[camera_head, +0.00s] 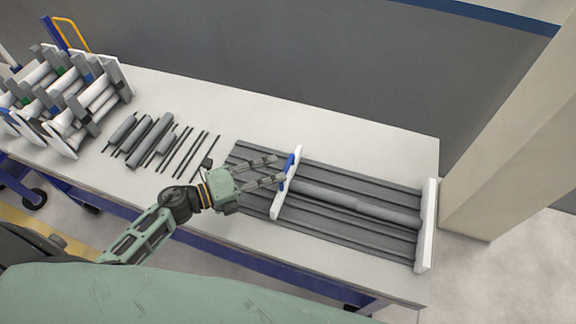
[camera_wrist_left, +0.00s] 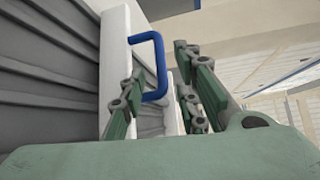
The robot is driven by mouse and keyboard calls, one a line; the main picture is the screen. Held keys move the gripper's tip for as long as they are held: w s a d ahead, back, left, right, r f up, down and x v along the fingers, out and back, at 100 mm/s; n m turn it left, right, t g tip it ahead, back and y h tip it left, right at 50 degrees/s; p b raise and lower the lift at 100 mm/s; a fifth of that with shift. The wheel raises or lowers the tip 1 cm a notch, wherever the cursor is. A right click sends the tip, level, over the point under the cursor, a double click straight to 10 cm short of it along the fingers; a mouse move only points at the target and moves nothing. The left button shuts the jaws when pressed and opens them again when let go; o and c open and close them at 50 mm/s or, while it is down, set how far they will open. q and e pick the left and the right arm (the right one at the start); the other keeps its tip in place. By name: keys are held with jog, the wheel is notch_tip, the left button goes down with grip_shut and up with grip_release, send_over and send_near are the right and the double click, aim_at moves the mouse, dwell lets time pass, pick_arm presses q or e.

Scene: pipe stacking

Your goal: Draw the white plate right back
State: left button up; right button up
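The white plate (camera_head: 284,198) stands upright across the grey grooved rack (camera_head: 330,235), left of its middle. A blue handle (camera_head: 289,163) is on its left face. My left gripper (camera_head: 281,169) is at the handle, coming from the left with its fingers apart. In the left wrist view, the blue handle (camera_wrist_left: 160,68) shows between the open fingers (camera_wrist_left: 160,100), in front of the white plate (camera_wrist_left: 116,45). I cannot tell whether a finger touches the handle. My right gripper is not in view.
A long grey pipe (camera_head: 355,203) lies in the rack, between the plate and a fixed-looking white end plate (camera_head: 427,225). Several grey pipes (camera_head: 150,141) and thin rods lie on the white table (camera_head: 290,123). A frame of white cylinders (camera_head: 95,95) stands far left. The table's back is clear.

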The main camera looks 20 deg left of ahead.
aim_at(286, 167)
pick_arm(q)
jog(key=x, duration=0.5)
jog(key=shift+p, duration=0.3)
grip_shut()
jog(key=shift+a, duration=0.1)
